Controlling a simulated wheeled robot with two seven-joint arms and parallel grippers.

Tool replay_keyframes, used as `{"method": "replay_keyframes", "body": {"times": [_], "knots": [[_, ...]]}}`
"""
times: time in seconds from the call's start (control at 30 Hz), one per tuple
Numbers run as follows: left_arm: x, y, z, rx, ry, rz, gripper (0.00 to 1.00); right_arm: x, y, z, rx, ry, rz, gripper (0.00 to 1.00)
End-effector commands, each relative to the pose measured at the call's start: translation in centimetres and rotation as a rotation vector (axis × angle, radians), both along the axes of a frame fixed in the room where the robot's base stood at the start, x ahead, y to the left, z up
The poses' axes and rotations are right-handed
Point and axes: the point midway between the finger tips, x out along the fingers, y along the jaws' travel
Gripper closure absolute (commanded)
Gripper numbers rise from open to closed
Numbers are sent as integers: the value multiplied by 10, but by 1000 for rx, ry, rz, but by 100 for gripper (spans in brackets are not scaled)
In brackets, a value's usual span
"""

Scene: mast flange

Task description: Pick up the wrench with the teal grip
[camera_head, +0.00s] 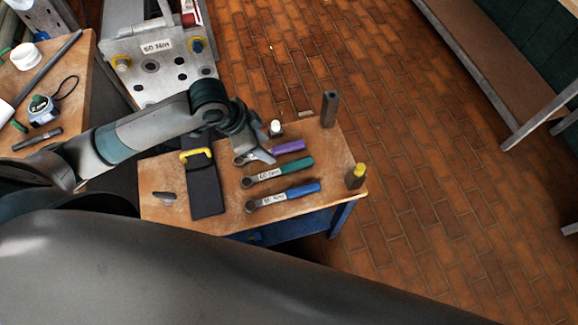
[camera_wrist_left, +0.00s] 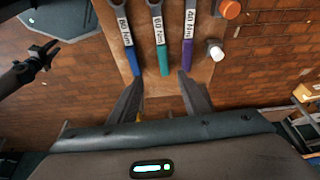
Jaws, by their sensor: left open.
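The wrench with the teal grip (camera_head: 285,172) lies on the small wooden table in the head view, between the purple-gripped wrench (camera_head: 288,147) and the blue-gripped wrench (camera_head: 288,196). Its label reads 60 Nm. The left wrist view shows its teal handle (camera_wrist_left: 162,58) pointing toward my gripper. My left gripper (camera_head: 262,157) is open and empty above the table, near the purple and teal wrenches. In the left wrist view its fingers (camera_wrist_left: 161,82) stand apart, either side of the teal handle's line, without visible contact. A dark gripper-like part (camera_wrist_left: 42,60), seemingly my right gripper, shows at the left there.
A black pouch with a yellow handle (camera_head: 205,190) lies left of the wrenches. A dark upright post (camera_head: 329,109), a yellow-topped post (camera_head: 356,176) and a small white-capped item (camera_head: 276,128) stand on the table (camera_head: 232,222). A metal flange plate (camera_head: 160,68) is behind. Brick floor lies right.

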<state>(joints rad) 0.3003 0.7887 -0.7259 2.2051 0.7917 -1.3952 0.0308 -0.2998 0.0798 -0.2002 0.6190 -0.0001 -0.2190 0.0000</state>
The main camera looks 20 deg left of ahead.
Motion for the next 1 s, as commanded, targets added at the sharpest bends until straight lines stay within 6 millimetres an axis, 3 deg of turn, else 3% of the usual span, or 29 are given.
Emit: {"method": "replay_keyframes", "body": {"times": [0.23, 0.7, 1.0], "knots": [[3, -6, -15, -2, 3, 2, 56, 0, 0, 4, 0, 0, 0, 69], [22, -30, -89, 0, 4, 2, 56, 0, 1, 21, 0, 0, -1, 69], [28, -36, -113, 1, 1, 0, 56, 0, 1, 25, 0, 0, -1, 69]]}}
